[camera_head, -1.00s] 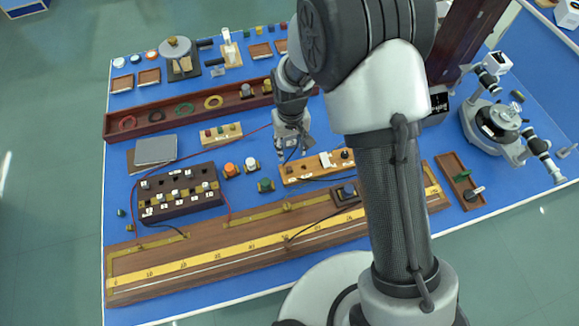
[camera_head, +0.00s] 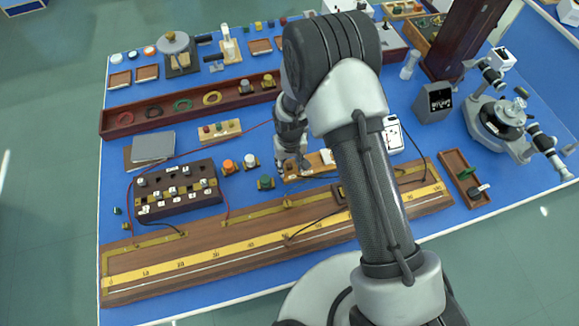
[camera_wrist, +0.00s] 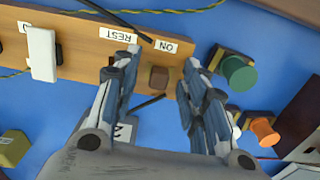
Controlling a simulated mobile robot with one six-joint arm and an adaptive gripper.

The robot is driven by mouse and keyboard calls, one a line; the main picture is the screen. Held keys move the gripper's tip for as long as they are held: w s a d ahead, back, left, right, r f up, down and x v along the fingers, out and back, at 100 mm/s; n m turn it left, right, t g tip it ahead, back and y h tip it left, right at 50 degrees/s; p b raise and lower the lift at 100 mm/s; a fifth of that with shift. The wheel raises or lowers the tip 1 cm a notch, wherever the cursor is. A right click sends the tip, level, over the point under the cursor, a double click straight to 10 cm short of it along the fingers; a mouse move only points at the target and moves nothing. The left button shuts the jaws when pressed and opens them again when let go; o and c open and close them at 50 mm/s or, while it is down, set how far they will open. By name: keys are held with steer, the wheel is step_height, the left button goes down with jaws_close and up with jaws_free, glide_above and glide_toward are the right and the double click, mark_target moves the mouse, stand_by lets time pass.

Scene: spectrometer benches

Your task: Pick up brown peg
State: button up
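The brown peg (camera_wrist: 158,77) is a small squarish block. It stands on the wooden board (camera_wrist: 85,40) near the ON label in the wrist view. My gripper (camera_wrist: 160,58) is open, with a finger to either side of the peg and a gap to each. I cannot tell how far the fingertips are above the board. In the head view my gripper (camera_head: 290,162) is over the left end of the same board (camera_head: 318,160), where the peg is hard to make out.
A green knob (camera_wrist: 238,73) and an orange knob (camera_wrist: 264,131) stand beside the board. A white block (camera_wrist: 41,52) sits on the board. Thin cables cross the table.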

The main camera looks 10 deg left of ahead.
mark_target(290, 166)
jaws_close()
stand_by(0.5)
steer(key=shift+r, duration=0.1)
step_height(290, 166, up, 23)
steer(key=p, duration=0.5)
stand_by(0.4)
